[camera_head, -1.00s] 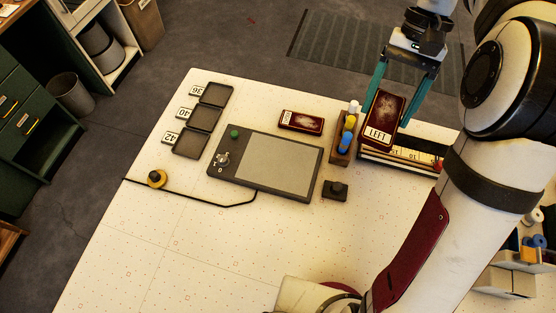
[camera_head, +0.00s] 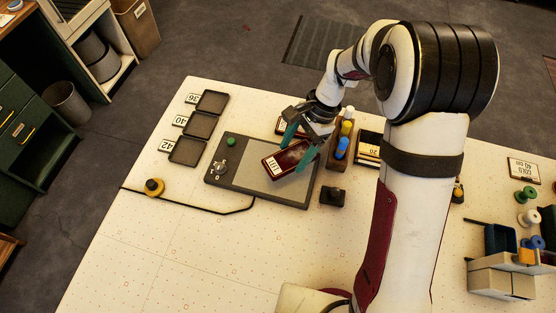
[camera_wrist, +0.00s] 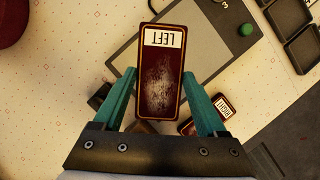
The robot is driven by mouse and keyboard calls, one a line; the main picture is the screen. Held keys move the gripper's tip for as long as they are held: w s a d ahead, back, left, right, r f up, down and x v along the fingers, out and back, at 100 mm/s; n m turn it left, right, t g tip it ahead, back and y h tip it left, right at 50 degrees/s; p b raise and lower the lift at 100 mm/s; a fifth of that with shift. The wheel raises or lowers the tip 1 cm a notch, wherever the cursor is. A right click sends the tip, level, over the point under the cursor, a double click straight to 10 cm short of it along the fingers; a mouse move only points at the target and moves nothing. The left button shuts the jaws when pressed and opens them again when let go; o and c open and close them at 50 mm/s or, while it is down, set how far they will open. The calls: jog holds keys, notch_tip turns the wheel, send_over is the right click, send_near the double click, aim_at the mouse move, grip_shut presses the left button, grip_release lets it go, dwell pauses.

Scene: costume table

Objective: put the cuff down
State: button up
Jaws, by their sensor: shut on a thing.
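The cuff (camera_head: 283,163) is a dark red slab with gold edging, a worn patch and a white label reading LEFT. My gripper (camera_head: 294,156) is shut on it, a teal finger along each long side. The cuff is over the right part of the grey-topped device (camera_head: 239,165); the height of the gap is hard to tell. In the wrist view the cuff (camera_wrist: 160,90) lies between the fingers, label end outward. A second dark red cuff labelled RIGHT (camera_wrist: 222,106) lies on the table behind the device, partly hidden by my gripper in the head view.
Three dark trays (camera_head: 200,125) with number cards stand left of the device. A wooden holder with coloured bottles (camera_head: 342,147) and a small black block (camera_head: 333,195) stand to its right. The front-left table is clear.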

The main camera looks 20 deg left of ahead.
aim_at(280, 152)
jog(key=a+f, duration=0.2)
jog(key=a, duration=0.1)
jog(key=shift+a, duration=0.15)
jog(key=f, duration=0.4)
jog(key=shift+a+f, duration=0.1)
jog(key=shift+a, duration=0.1)
jog(key=o, duration=1.4)
jog(key=shift+o, duration=0.2)
jog(key=v, duration=1.2)
jog(key=s+d+r+n+t, duration=0.1)
jog(key=s+d+r, duration=0.6)
jog(key=s+r, duration=0.1)
jog(key=s+d+n+t, duration=0.1)
jog(key=s+d, duration=0.2)
jog(key=s, duration=0.4)
jog(key=s+d+n+t+h, duration=0.1)
jog(key=s+d, duration=0.2)
jog(key=s, duration=0.5)
jog(key=shift+s+d, duration=0.3)
jog(key=shift+s, duration=0.05)
